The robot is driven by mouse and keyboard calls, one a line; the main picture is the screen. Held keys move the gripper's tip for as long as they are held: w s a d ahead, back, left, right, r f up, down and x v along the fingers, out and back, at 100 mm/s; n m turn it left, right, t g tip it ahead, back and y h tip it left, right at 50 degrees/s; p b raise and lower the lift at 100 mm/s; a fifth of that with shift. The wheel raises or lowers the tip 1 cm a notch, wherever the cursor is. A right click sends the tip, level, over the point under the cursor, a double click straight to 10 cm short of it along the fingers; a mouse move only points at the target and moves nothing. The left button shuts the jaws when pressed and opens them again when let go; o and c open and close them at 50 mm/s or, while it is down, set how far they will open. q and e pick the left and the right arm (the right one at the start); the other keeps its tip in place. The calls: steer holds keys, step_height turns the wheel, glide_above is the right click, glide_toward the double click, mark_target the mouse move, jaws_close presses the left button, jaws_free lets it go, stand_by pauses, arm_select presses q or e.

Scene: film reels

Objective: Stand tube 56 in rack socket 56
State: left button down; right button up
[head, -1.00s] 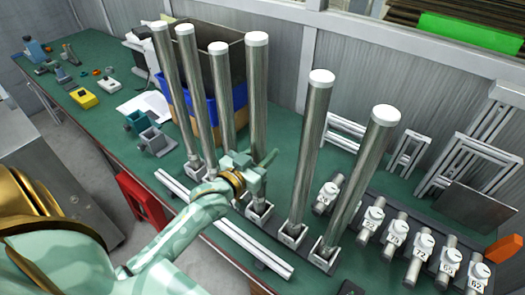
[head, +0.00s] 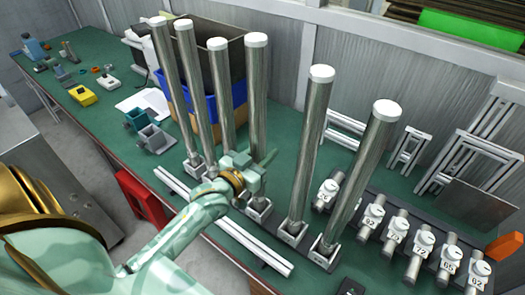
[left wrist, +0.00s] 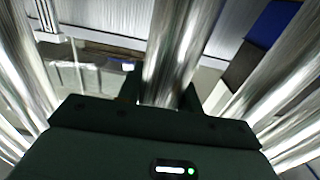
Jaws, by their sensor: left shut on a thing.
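Several tall metal tubes with white caps stand in a row of small sockets on the green bench. My left gripper (head: 252,178) is shut around the lower part of one tube (head: 256,90), the fourth from the left. This tube is upright, its foot at a grey socket (head: 259,208); I cannot tell how deep it sits. In the left wrist view the held tube (left wrist: 175,50) rises between the jaws, with other tubes on both sides. I cannot read which tube or socket bears 56. My right gripper is not in view.
Neighbouring tubes stand close, one to the left (head: 222,90) and one to the right (head: 312,130). A black rack (head: 390,247) with several short numbered cylinders lies at the right. Blue and orange bins (head: 205,118) stand behind. A white rail (head: 255,245) runs along the front.

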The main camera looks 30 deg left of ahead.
arm_select(q)
steer(key=c, duration=1.2)
jaws_free()
steer(key=s+p, duration=0.4)
steer(key=s, duration=0.7)
steer(key=shift+a, duration=0.4)
